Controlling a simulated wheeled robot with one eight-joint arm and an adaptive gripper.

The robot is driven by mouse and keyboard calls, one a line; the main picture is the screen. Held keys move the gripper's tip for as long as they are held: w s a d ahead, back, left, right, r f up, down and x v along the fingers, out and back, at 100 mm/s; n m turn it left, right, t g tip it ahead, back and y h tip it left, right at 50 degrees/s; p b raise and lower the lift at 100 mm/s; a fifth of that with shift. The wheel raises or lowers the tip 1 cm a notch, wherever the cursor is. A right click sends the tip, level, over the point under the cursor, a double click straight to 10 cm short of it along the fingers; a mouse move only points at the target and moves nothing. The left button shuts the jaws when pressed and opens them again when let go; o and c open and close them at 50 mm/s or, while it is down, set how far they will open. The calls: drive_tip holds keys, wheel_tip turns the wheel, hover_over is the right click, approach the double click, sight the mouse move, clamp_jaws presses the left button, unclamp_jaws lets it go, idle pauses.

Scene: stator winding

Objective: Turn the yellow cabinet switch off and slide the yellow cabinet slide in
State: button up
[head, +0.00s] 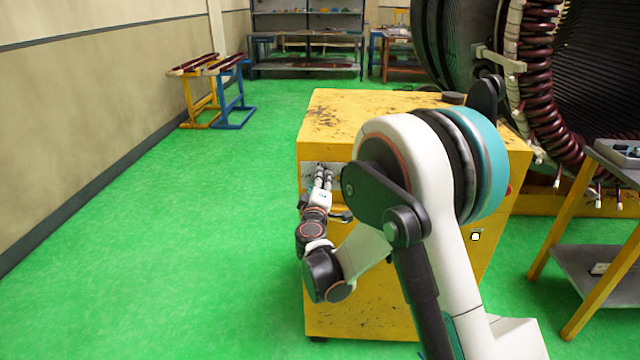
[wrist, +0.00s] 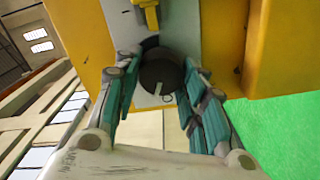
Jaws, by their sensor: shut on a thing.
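The yellow cabinet (head: 350,315) stands in the middle of the head view, its front partly hidden by my arm. My gripper (head: 323,176) is at the pale panel (head: 308,170) on its front, upper left. In the wrist view, a round dark switch knob (wrist: 160,77) with a pale pointer mark sits on the grey panel (wrist: 122,22). The two teal-padded fingers of my gripper (wrist: 158,105) lie on either side of the knob, shut on it. A yellow handle-like piece (wrist: 148,14) sticks out beside the knob, probably the slide; how far out it is cannot be told.
A large dark stator with red coils (head: 538,75) stands behind the cabinet at right. A grey-topped stand with yellow legs (head: 555,235) is at far right. Blue and yellow trestles (head: 225,95) stand by the left wall. The green floor (head: 170,240) left of the cabinet is clear.

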drive_tip(key=shift+f+n, duration=0.15)
drive_tip(key=shift+n, duration=2.05)
drive_tip(key=o, duration=1.1)
drive_tip(key=shift+c, duration=0.2)
drive_tip(key=s, duration=1.2)
drive_tip(key=shift+a, duration=0.25)
